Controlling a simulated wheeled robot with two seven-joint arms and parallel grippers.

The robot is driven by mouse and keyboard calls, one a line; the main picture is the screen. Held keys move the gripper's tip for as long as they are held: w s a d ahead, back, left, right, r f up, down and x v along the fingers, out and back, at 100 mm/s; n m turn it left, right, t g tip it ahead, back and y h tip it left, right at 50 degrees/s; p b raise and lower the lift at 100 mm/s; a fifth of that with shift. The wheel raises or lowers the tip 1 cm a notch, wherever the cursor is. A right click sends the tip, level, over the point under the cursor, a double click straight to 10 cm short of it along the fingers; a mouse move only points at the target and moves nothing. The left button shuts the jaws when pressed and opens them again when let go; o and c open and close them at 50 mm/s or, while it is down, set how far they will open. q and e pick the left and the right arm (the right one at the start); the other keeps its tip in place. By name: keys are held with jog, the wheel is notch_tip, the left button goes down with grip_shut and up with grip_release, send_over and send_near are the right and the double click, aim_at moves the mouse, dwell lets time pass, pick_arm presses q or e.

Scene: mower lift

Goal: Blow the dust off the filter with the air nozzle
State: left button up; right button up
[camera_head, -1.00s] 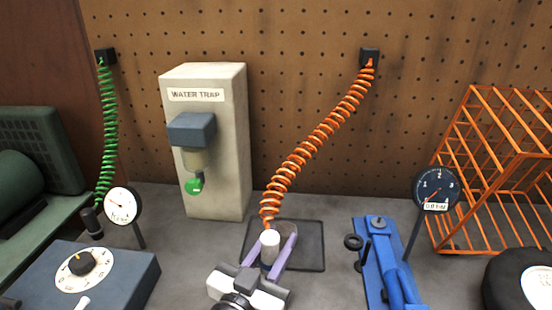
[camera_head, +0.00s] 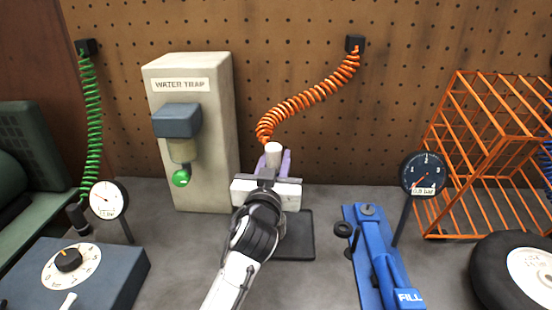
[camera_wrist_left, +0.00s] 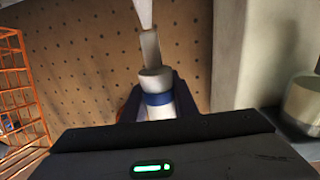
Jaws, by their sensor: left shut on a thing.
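The air nozzle (camera_head: 273,152) is a white-topped cylinder on the end of the coiled orange hose (camera_head: 300,103). My left gripper (camera_head: 274,160), with purple fingers, is shut on it and holds it upright, in front of the pegboard. In the left wrist view the nozzle (camera_wrist_left: 156,84) shows a blue band, with a grey strip and a pale tip beyond it. I cannot pick out a filter in these frames. My right gripper is not in view.
A dark flat mat (camera_head: 296,242) lies on the bench below the gripper, partly hidden by my arm. The water trap cabinet (camera_head: 218,125) stands close on the left. A blue foot pump (camera_head: 376,265), a gauge (camera_head: 424,173), an orange wire cage (camera_head: 455,130) and a tyre (camera_head: 490,270) stand right.

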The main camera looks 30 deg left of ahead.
pick_arm(q)
jog(key=shift+f+b, duration=0.35)
jog(key=shift+f, duration=0.35)
jog(key=shift+s+d, duration=0.1)
jog(key=shift+d, duration=0.1)
jog(key=shift+s+d, duration=0.1)
jog(key=shift+d, duration=0.15)
jog(key=shift+d+f, duration=0.15)
jog(key=shift+d, duration=0.1)
jog(key=shift+x, duration=0.9)
